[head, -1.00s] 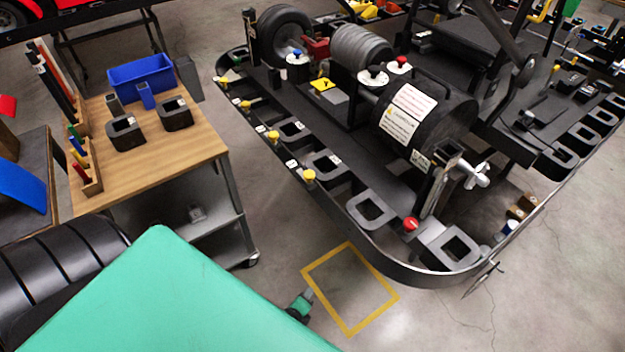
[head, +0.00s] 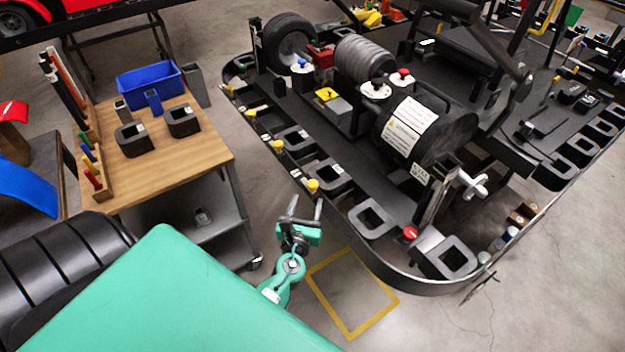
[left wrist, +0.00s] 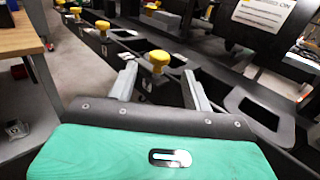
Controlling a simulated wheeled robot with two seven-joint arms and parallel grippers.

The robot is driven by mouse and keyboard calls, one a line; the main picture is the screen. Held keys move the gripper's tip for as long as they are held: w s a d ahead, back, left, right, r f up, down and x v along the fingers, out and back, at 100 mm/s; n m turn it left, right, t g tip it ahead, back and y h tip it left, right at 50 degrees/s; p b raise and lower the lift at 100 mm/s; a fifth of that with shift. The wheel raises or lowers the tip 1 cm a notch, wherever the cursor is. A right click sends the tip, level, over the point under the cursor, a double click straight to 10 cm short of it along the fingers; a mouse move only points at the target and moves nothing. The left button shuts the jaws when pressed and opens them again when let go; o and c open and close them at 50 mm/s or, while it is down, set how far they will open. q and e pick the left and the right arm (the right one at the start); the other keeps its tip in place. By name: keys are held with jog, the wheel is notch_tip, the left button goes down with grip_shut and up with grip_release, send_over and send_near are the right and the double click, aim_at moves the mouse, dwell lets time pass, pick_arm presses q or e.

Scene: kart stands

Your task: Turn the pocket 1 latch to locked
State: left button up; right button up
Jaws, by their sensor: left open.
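A row of yellow latch knobs runs along the dark kart frame's near-left rail. The nearest yellow knob (head: 312,186) is beside a square pocket (head: 330,175); others are farther back (head: 278,146) (head: 251,113). I cannot read the number plates, so I cannot tell which knob is pocket 1's. My left gripper (head: 306,206) is open and empty, just in front of the nearest knob. In the left wrist view that knob (left wrist: 158,59) appears between the two grey fingers (left wrist: 160,74), without visible contact. My right gripper is not in view.
A red knob (head: 410,233) and more square pockets (head: 371,218) lie along the rail to the right. A wooden workbench (head: 205,150) with a blue bin (head: 150,82) stands left. The floor with a yellow taped square (head: 350,333) is open.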

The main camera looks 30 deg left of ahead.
aim_at(312, 186)
pick_arm(q)
jog(key=p+x, duration=0.1)
jog(key=x, duration=0.6)
jog(key=shift+w+a+p, duration=0.25)
jog(key=shift+w+p, duration=0.05)
jog(key=shift+w, duration=0.3)
jog(key=shift+c, duration=0.2)
jog(key=c, duration=0.9)
